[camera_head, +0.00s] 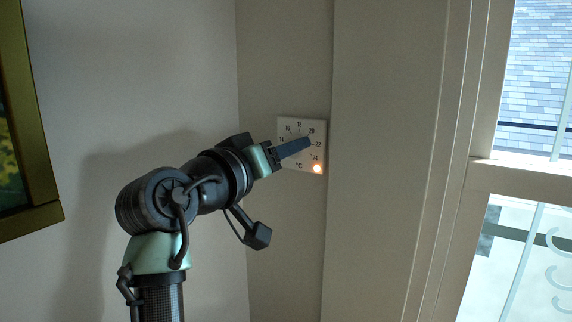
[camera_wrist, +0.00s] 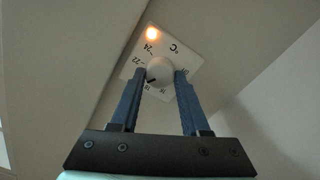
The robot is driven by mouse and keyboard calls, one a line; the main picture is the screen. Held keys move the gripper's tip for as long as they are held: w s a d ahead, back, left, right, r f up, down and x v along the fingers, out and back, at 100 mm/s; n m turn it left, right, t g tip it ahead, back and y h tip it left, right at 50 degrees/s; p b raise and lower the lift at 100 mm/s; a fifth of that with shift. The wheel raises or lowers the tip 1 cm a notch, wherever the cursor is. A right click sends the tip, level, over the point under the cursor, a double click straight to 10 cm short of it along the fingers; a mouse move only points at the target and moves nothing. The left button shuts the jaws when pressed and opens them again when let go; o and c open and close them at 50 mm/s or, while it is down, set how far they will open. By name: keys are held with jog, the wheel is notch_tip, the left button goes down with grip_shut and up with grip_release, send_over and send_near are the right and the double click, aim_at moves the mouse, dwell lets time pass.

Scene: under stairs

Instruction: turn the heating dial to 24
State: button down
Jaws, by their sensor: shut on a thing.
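The heating control (camera_head: 302,159) is a white square plate on the wall with numbers, °C and a lit orange lamp (camera_head: 318,169). Its round white dial (camera_wrist: 160,70) shows in the wrist view, with a dark pointer mark that points at about 18. The 24 (camera_wrist: 152,47) is on the lamp side of the plate. My gripper (camera_wrist: 160,76) has one blue finger on each side of the dial and is shut on it. In the head view my gripper (camera_head: 306,142) covers the dial and part of the scale.
A window (camera_head: 535,85) with a pale frame is at the right. A gold picture frame (camera_head: 35,222) hangs at the far left. The plate sits on a narrow wall strip beside a projecting pale panel (camera_head: 375,150). The wall around the plate is clear.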

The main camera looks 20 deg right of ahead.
jog(key=shift+m+b, duration=3.65)
jog(key=shift+m, duration=5.05)
jog(key=shift+c, duration=1.9)
grip_release()
jog(key=shift+s, duration=0.1)
